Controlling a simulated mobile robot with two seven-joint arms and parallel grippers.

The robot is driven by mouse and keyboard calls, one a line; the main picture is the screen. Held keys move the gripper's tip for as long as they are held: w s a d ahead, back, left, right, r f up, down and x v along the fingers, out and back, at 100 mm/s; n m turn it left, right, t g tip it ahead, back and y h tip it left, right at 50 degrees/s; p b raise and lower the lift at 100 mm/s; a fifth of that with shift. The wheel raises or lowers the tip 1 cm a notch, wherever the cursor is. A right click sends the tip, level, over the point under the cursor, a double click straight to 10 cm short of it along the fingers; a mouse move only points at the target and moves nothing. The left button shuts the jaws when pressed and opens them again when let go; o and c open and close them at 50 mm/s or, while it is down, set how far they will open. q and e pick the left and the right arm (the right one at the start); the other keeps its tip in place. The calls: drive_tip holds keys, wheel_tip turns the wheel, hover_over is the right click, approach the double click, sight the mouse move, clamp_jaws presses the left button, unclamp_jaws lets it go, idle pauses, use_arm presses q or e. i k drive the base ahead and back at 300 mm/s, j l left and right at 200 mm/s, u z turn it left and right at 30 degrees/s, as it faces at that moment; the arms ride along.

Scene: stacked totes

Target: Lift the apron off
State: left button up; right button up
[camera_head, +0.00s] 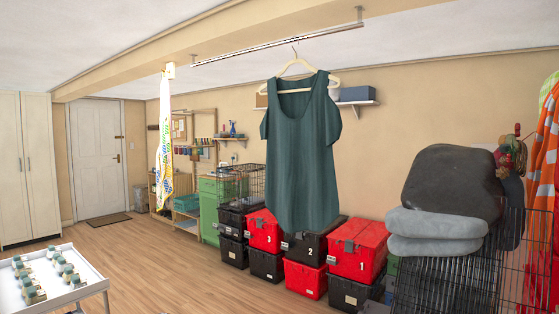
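A white cloth with a yellow, green and blue pattern, which looks like the apron (165,150), hangs long and narrow from a small wall mount (169,71) at the left of the middle. Neither of my grippers is in view.
Red and black numbered totes (357,250) stand stacked under the green garment. A wire crate (450,270) with grey cushions (437,224) stands at right. A white trolley (85,270) with several small items is at lower left. The wooden floor (150,265) between is clear.

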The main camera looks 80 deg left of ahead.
sight(165, 169)
drive_tip(key=u, duration=3.35)
drive_tip(key=i+l, duration=0.1)
drive_tip(key=i, duration=0.6)
drive_tip(key=i+l, duration=0.1)
drive_tip(key=i, duration=0.6)
drive_tip(key=i+l, duration=0.1)
drive_tip(key=i, duration=0.6)
